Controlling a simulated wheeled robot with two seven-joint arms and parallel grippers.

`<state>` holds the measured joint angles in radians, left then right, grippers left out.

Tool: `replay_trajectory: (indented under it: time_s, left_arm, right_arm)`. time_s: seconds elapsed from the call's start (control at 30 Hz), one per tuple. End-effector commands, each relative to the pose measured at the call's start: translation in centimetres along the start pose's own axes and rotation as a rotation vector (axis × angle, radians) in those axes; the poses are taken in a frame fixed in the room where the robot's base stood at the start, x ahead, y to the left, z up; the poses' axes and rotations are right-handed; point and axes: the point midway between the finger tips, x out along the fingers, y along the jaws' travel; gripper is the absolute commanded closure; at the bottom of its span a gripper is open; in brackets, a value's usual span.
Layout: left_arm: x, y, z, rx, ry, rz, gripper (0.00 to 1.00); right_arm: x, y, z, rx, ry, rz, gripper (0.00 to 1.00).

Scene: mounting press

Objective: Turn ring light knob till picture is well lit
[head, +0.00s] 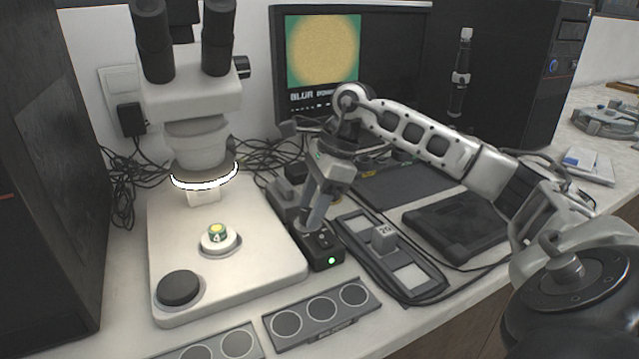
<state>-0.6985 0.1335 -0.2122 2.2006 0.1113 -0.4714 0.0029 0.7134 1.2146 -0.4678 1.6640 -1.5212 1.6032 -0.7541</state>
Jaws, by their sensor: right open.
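The stereo microscope (190,100) stands at the left, and its ring light (205,180) glows white. A specimen (217,230) with a yellow-green top sits on the stage below it. The monitor (322,50) shows a plain pale yellow disc on green with a "BLUR" label. A small black control box (326,262) with a lit green lamp stands right of the microscope base. My right gripper (312,222) points down at the top of this box, open; its fingers hide part of the box top, so I cannot tell whether they touch the knob. My left gripper is out of view.
A grey tray (425,289) holding a block marked 20 lies right of the box. Plates with round wells (322,312) lie in front. Dark pads (457,227) and cables are further right. A black computer tower stands at the back right.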

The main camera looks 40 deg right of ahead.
Motion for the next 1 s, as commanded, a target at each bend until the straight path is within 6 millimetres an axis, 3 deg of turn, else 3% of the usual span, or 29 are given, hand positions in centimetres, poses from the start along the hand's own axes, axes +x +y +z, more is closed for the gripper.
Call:
replay_trajectory:
  time_s: [0.17,0.6,0.8,1.0]
  left_arm:
    - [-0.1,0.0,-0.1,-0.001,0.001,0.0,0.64]
    - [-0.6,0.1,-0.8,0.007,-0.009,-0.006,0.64]
    - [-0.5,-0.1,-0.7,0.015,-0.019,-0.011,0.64]
    - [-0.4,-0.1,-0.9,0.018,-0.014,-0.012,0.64]
  right_arm:
    - [-2.7,-0.1,0.0,0.0,-0.001,-0.006,0.49]
    - [-13.0,-0.1,0.1,0.0,-0.004,-0.005,0.49]
    - [-15.3,0.0,0.1,0.0,-0.003,-0.003,0.49]
    - [-15.8,0.0,0.0,0.0,-0.001,-0.001,0.49]
